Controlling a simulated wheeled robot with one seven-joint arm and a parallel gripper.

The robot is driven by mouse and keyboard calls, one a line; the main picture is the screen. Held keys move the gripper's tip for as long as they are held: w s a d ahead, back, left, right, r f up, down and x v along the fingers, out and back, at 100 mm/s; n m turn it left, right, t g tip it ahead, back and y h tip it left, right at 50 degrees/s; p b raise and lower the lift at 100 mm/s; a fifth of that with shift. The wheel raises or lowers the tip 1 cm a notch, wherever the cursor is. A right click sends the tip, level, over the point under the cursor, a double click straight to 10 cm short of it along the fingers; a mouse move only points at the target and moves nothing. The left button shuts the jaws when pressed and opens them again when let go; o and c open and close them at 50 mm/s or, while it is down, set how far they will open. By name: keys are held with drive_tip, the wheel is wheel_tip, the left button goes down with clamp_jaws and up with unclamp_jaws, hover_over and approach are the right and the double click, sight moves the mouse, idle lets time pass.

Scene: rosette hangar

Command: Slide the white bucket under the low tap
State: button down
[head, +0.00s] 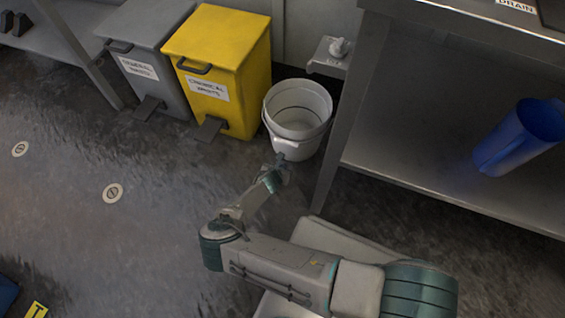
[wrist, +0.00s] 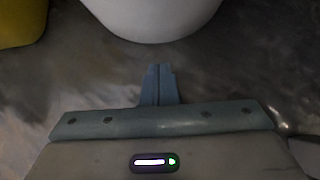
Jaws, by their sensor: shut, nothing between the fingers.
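The white bucket (head: 298,118) stands upright and open-topped on the dark floor, between the yellow bin and the metal bench leg. The low tap (head: 338,48) sits on a small grey bracket on the wall, behind and a little right of the bucket. My gripper (head: 281,160) is low at the near side of the bucket, fingers shut with nothing between them. In the wrist view the shut fingers (wrist: 158,72) point at the bucket's lower wall (wrist: 152,15), with a small strip of floor showing between. In the head view I cannot tell whether they touch.
A yellow chemical waste bin (head: 222,65) stands just left of the bucket, with a grey general waste bin (head: 148,50) beyond it. A metal bench (head: 400,165) with a blue container (head: 520,135) on its lower shelf is at the right. Floor at left is open.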

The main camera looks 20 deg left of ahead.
drive_tip(key=p+v, duration=0.4)
drive_tip(key=v, duration=0.6)
drive_tip(key=shift+s, duration=0.25)
